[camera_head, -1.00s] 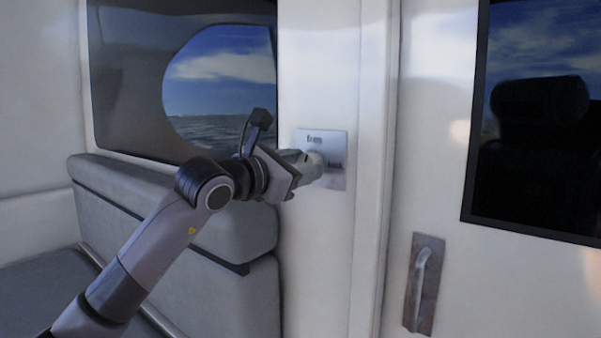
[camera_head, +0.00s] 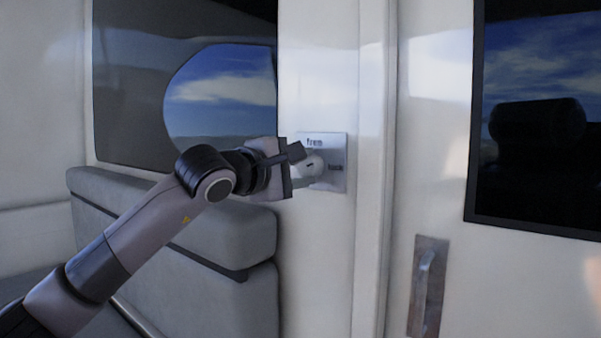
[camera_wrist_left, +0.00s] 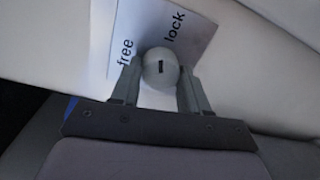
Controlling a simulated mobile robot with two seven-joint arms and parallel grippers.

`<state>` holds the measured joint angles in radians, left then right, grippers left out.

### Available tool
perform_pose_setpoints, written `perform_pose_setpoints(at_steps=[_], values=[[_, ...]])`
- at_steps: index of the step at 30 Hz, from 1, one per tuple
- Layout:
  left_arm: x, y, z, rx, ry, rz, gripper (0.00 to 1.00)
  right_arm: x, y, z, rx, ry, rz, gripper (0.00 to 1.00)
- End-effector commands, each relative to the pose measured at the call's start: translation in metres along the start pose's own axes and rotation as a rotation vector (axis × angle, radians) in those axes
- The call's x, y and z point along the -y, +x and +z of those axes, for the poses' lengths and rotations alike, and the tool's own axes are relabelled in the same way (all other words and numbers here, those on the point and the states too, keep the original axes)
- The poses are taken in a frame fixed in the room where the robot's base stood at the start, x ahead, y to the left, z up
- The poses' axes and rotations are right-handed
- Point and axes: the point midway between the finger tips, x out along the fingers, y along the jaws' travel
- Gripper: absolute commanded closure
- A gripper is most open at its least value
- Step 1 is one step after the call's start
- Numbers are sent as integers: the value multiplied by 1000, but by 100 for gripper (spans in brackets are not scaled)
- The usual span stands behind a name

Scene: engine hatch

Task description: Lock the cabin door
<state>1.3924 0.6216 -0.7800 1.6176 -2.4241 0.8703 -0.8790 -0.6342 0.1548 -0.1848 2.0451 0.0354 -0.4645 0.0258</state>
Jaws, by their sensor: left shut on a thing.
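A round grey lock knob (camera_head: 312,163) sits on a metal plate (camera_head: 336,146) on the white wall left of the door. The plate reads "free" at the top and "lock" at the right. My left gripper (camera_head: 308,170) is shut on the knob. In the left wrist view the knob (camera_wrist_left: 160,68) lies between the two fingers of my left gripper (camera_wrist_left: 160,82), with a short dark mark on its face. There the plate (camera_wrist_left: 140,35) shows both words uncovered. The cabin door (camera_head: 425,170) stands at the right. My right gripper is not in view.
A metal door handle (camera_head: 427,285) is low on the door, below a dark window (camera_head: 545,120). A grey padded seat (camera_head: 180,220) stands under and behind my left arm. A side window (camera_head: 225,95) is at the back left.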

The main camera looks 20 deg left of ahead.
Motion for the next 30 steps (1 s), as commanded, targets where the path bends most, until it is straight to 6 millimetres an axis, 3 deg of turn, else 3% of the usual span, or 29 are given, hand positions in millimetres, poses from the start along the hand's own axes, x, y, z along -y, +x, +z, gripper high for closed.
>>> perform_pose_setpoints(at_steps=[15, 30], values=[[1, 0, 0, -15, 325, -6, 86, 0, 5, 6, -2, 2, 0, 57], [1, 0, 0, -18, 381, -7, 85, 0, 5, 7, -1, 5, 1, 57]])
